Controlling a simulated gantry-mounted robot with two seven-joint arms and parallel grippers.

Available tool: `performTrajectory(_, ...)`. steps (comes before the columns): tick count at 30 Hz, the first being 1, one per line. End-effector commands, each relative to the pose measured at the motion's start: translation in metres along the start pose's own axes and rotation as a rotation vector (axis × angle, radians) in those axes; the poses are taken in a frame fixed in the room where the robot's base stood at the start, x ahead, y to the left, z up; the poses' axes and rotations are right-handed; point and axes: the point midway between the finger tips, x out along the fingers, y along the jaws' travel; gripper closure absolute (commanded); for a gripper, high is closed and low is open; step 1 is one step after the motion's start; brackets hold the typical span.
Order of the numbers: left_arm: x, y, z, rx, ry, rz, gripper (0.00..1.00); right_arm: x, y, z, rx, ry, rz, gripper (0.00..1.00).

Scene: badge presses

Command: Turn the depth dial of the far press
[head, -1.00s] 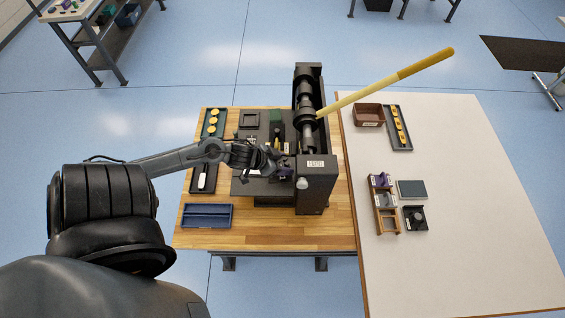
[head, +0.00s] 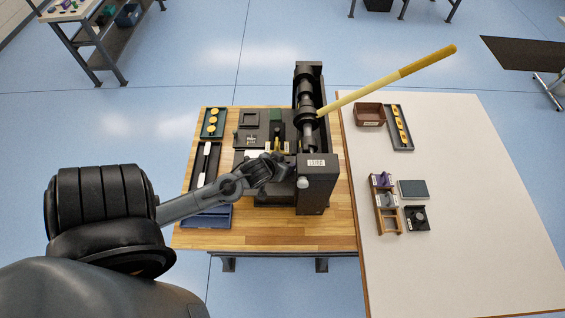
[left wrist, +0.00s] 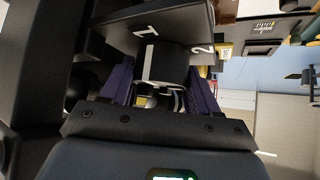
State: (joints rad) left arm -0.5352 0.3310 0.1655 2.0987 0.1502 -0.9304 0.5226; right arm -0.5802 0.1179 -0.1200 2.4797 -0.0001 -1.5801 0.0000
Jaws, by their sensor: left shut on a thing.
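The black press (head: 317,190) with a long yellow lever (head: 390,82) stands on the wooden table. My left gripper (head: 286,169) is at the left side of its front block. In the left wrist view, the gripper (left wrist: 162,88) has its purple fingers shut on the depth dial (left wrist: 165,66), a dark knob with a white stripe. A dark plate (left wrist: 175,28) marked 1 and 2 sits right by the dial. In the head view my gripper hides the dial. My right gripper is not in view.
A tray with yellow discs (head: 212,122) and a blue tray (head: 207,217) lie left of the press, the latter partly behind my arm. The pale table (head: 470,220) on the right holds a brown bin (head: 369,114) and a wooden rack (head: 385,205).

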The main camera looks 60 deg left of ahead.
Motion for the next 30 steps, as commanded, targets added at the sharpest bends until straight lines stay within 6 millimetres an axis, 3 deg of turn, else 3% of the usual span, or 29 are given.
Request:
performTrajectory(11, 0.001, -0.001, 0.001, -0.005, -0.003, -0.007, 0.7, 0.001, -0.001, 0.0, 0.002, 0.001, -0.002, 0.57)
performTrajectory(12, 0.002, -0.001, 0.001, -0.005, -0.003, -0.007, 0.38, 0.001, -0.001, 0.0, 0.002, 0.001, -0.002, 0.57)
performTrajectory(16, 0.001, -0.001, 0.001, -0.005, -0.002, -0.006, 0.18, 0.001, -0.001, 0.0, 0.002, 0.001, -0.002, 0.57)
performTrajectory(30, -0.009, 0.0, 0.001, -0.005, -0.001, -0.004, 0.18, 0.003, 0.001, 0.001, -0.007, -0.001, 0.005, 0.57)
